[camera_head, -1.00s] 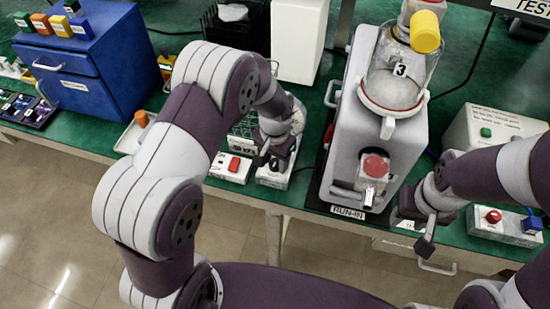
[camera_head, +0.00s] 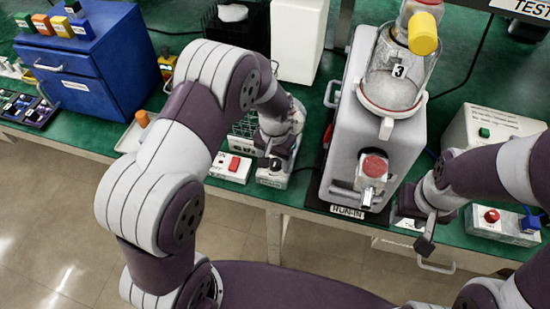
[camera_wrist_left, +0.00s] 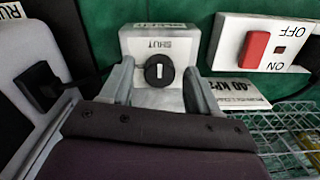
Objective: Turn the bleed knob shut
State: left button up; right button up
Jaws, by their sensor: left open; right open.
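The bleed knob (camera_wrist_left: 159,71) is a round black knob with a white pointer line on a pale box (camera_wrist_left: 160,45). In the left wrist view the line stands upright, and the word SHUT reads upside down just above the knob. In the head view the knob (camera_head: 276,164) shows small below my left gripper (camera_head: 279,152). In the left wrist view the open fingers of my left gripper (camera_wrist_left: 157,85) stand on either side of the knob, with a gap to each. My right gripper (camera_head: 428,228) is open and empty in front of the bench.
A switch box with a red rocker (camera_wrist_left: 254,50) stands beside the knob's box. A wire basket (camera_wrist_left: 285,140) is close to the left gripper. The grey pump (camera_head: 375,140) with a glass canister stands to the right in the head view.

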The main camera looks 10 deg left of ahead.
aim_at(275, 162)
pick_arm(q)
notch_tip(275, 162, up, 13)
jog(key=shift+f, duration=0.15)
dwell(0.4)
